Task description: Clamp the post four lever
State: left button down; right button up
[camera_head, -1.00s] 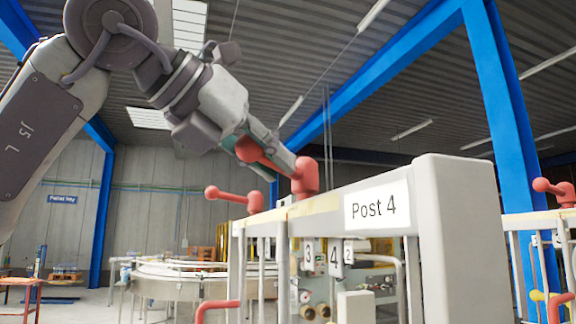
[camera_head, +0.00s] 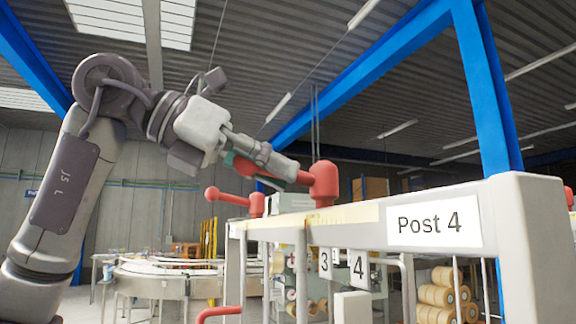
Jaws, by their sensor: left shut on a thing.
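The post four lever (camera_head: 323,185) is red. Its upright hub stands on top of the white frame beside the label "Post 4" (camera_head: 434,226). The lever's handle points left from the hub, and its round end shows beside the gripper. My left gripper (camera_head: 268,168) reaches in from the left and is shut on the handle, hiding its middle. My right gripper is out of view.
A second red lever (camera_head: 236,201) stands farther along the frame on the left. Number plates 3 (camera_head: 325,263) and 4 (camera_head: 359,266) hang below the rail. A round conveyor (camera_head: 165,275) lies behind. Rolls (camera_head: 440,297) are stacked at the lower right.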

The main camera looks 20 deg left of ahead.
pick_arm(q)
jog(key=shift+r, duration=0.25)
jog(key=c, duration=1.4)
grip_release()
jog(key=shift+o, duration=1.4)
jog(key=shift+a, duration=0.1)
jog(key=shift+a+f, duration=0.1)
jog(key=v, duration=1.2)
jog(key=shift+f, duration=0.1)
